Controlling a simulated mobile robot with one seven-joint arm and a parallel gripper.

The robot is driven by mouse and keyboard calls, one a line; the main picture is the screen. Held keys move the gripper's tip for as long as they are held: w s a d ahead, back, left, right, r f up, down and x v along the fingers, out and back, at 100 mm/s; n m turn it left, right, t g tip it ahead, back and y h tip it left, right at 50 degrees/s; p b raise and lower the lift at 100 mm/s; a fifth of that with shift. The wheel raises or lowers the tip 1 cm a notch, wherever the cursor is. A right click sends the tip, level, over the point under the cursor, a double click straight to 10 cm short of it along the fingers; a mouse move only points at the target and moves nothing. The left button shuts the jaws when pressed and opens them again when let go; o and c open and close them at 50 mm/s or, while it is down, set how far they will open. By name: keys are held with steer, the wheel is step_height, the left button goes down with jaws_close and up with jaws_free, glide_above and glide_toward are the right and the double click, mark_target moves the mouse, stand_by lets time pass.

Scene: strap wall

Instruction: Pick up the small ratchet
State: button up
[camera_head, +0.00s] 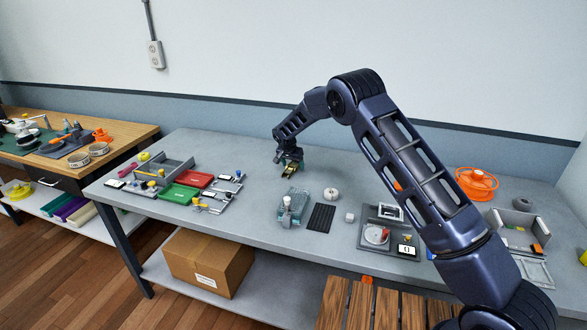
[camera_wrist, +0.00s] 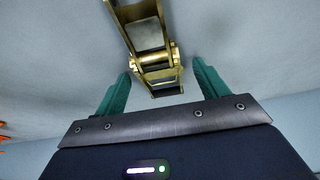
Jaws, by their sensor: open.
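The small ratchet (camera_wrist: 150,50) is a brass-coloured metal piece in the wrist view, running from the top edge down to between my fingers. In the head view it is a small brass spot (camera_head: 289,171) at my gripper, partly hidden by it. My gripper (camera_wrist: 160,82) is open, with one teal finger on each side of the ratchet's near end. Gaps show between the fingers and the metal. In the head view my gripper (camera_head: 290,160) is low over the back middle of the grey table.
The grey table (camera_head: 240,150) is clear around my gripper. Red and green trays (camera_head: 180,193) lie to the left. A clear block with a grey fitting (camera_head: 291,208), a black ribbed mat (camera_head: 320,217) and a white round thing (camera_head: 331,194) stand in front. An orange reel (camera_head: 477,183) stands at the right.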

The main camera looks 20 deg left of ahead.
steer(key=c, duration=1.2)
steer(key=shift+r, duration=0.1)
